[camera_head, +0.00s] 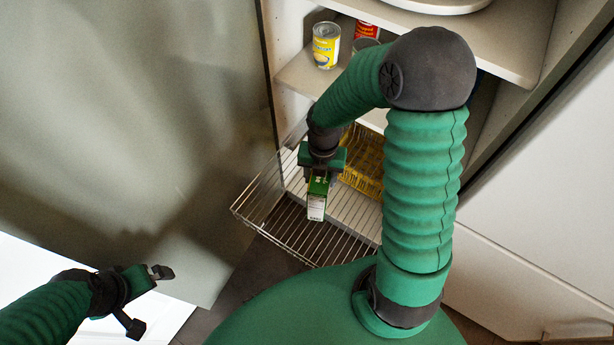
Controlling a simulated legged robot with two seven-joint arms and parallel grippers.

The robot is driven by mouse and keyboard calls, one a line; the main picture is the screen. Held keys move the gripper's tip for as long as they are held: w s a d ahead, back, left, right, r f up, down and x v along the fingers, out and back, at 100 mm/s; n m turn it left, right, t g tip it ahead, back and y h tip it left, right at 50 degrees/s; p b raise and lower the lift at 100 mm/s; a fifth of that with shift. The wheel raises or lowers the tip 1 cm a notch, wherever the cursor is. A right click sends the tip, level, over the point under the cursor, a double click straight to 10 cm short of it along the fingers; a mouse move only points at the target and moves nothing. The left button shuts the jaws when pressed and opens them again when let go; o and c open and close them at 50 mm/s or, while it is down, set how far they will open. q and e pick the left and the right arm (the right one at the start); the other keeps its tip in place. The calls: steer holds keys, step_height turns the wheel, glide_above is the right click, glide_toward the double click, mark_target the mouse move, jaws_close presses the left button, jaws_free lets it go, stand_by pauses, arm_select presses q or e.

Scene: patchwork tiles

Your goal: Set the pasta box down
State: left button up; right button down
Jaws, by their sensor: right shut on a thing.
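The pasta box (317,200) is a small green and white carton. My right gripper (319,176) is shut on its upper end and points down. The box hangs roughly upright over the wire basket (270,222), a pull-out rack low in the cabinet. I cannot tell whether the box's lower end touches the wires. My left gripper (150,299) is open and empty at the lower left, away from the basket.
A yellow basket (362,170) sits in the wire rack, right of the box, partly hidden by my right arm. A yellow can (326,45) and a red can (366,29) stand on the shelf above. The rack's front left is clear.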

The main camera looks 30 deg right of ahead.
steer(key=w+a+f+b, duration=0.1)
steer(key=w+f+b, duration=0.1)
steer(key=w+f, duration=0.2)
steer(key=shift+w+a, duration=0.25)
steer(key=shift+w, duration=0.5)
steer(key=c, duration=0.6)
jaws_free()
steer(key=shift+r, duration=0.1)
